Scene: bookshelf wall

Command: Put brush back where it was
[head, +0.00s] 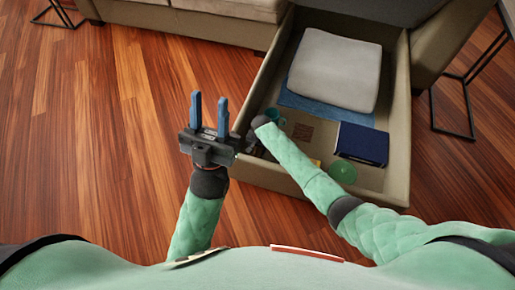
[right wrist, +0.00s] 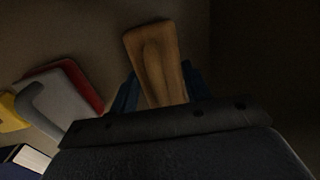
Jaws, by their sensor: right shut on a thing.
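The brush shows in the right wrist view as a tan wooden piece (right wrist: 152,52) standing up between the blue fingers of my right gripper (right wrist: 160,92). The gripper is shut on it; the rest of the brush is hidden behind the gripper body. In the head view my right arm reaches into the open drawer (head: 398,150), near its left wall. The right gripper and brush are mostly hidden there by the arm. My left gripper (head: 208,112) is open and empty, with its blue fingers apart, over the floor left of the drawer.
The drawer holds a pale folded cushion (head: 335,68), a blue cloth (head: 312,106), a dark blue box (head: 362,143) and a green round item (head: 343,172). A grey object (right wrist: 58,103), a red one (right wrist: 84,82) and a yellow one (right wrist: 12,112) lie left of the brush. Wooden floor (head: 90,170) at left is clear.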

